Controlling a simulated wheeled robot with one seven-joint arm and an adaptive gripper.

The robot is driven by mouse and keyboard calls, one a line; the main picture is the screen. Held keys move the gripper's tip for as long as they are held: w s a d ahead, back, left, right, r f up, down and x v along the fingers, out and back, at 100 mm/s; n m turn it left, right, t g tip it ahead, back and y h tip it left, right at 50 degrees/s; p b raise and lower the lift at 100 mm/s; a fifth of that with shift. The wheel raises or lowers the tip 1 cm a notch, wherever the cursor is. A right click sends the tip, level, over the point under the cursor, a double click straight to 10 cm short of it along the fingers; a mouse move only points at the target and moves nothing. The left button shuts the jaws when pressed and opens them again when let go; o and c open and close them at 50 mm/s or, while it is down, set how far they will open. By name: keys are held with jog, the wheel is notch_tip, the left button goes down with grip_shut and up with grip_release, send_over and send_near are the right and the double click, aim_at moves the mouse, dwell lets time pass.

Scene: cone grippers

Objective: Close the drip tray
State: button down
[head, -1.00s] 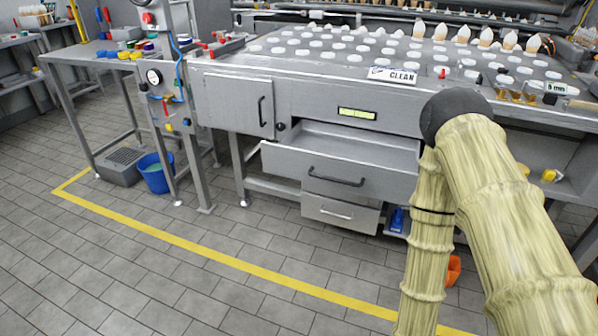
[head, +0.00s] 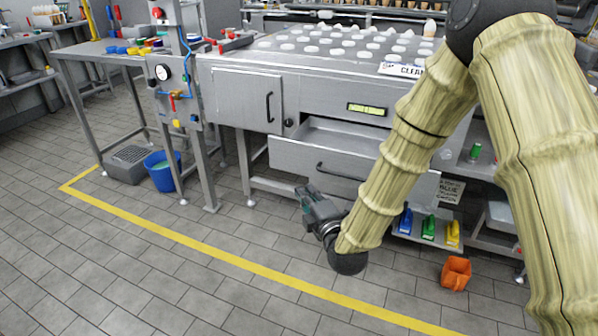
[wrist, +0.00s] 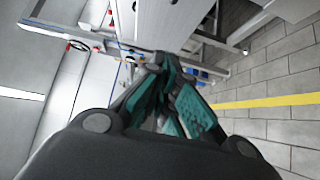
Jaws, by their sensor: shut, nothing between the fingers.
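The drip tray looks to be the wide grey metal drawer (head: 300,163) under the machine's top. It stands pulled out, with its inside showing and a dark bar handle on its front. My arm covers its right part. My gripper (head: 303,191) is shut and empty, low in front of the drawer's lower left front edge. I cannot tell whether it touches the drawer. In the wrist view the teal-padded fingers (wrist: 172,66) are together, with grey metal surfaces beyond them. The smaller lower drawer is mostly hidden behind my gripper and arm.
A closed cabinet door (head: 247,102) is left of the drawer. A blue bucket (head: 162,170) and a grey crate (head: 128,163) stand at the left. An orange container (head: 456,273) is on the floor at right. Tiled floor is open around the yellow line (head: 215,256).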

jog(key=w, duration=0.1)
jog(key=b, duration=0.2)
send_near(292, 157)
jog(key=w+a, duration=0.2)
jog(key=shift+w, duration=1)
